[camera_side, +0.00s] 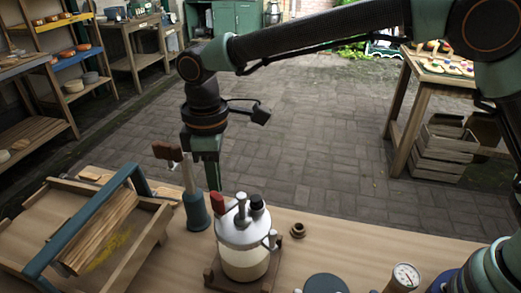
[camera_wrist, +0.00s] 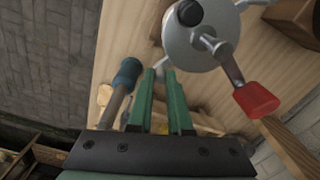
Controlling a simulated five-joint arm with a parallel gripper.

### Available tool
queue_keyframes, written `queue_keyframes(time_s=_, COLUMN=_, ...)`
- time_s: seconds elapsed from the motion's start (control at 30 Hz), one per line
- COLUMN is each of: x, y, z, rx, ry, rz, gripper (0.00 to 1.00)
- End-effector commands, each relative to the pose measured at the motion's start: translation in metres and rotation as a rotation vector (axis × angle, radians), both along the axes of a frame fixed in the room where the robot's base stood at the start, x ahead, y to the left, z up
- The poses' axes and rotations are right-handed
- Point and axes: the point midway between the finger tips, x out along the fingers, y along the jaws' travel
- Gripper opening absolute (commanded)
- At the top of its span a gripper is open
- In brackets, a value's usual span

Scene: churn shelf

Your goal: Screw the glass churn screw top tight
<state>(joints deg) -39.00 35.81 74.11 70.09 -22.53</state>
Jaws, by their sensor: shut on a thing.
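The glass churn (camera_side: 243,265) stands upright on the bench with cream-coloured contents in its lower part. Its silver screw top (camera_side: 240,232) sits on the jar and carries a red-handled crank (camera_side: 219,203) and a black knob (camera_side: 257,202). The screw top shows at the top of the wrist view (camera_wrist: 195,48), with the red grip (camera_wrist: 256,98) to its right. My gripper (camera_wrist: 163,70) reaches down at the far left edge of the top, its green fingertips shut on a small grey part at the rim. In the side view the fingertips are hidden behind the churn.
A blue-based tool (camera_side: 196,212) stands close to the left of my gripper. A wooden crate (camera_side: 110,225) with a blue handle fills the bench's left. A small brown ring (camera_side: 298,230) and a dial gauge (camera_side: 404,277) lie to the right, with bare bench between.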

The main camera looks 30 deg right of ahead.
Motion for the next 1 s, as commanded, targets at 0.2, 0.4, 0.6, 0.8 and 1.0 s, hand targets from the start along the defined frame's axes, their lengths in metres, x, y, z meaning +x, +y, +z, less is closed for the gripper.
queue_keyframes(time_s=0.2, x=0.000, y=-0.002, z=0.002, rx=0.001, ry=0.000, rz=-0.030, gripper=0.00)
queue_keyframes(time_s=0.4, x=0.001, y=-0.006, z=0.002, rx=0.001, ry=0.000, rz=-0.096, gripper=0.00)
queue_keyframes(time_s=0.6, x=0.002, y=-0.013, z=0.002, rx=0.001, ry=-0.001, rz=-0.191, gripper=0.00)
queue_keyframes(time_s=0.8, x=0.003, y=-0.020, z=0.002, rx=0.001, ry=-0.001, rz=-0.292, gripper=0.00)
queue_keyframes(time_s=1.0, x=0.002, y=-0.026, z=0.002, rx=0.002, ry=-0.001, rz=-0.392, gripper=0.00)
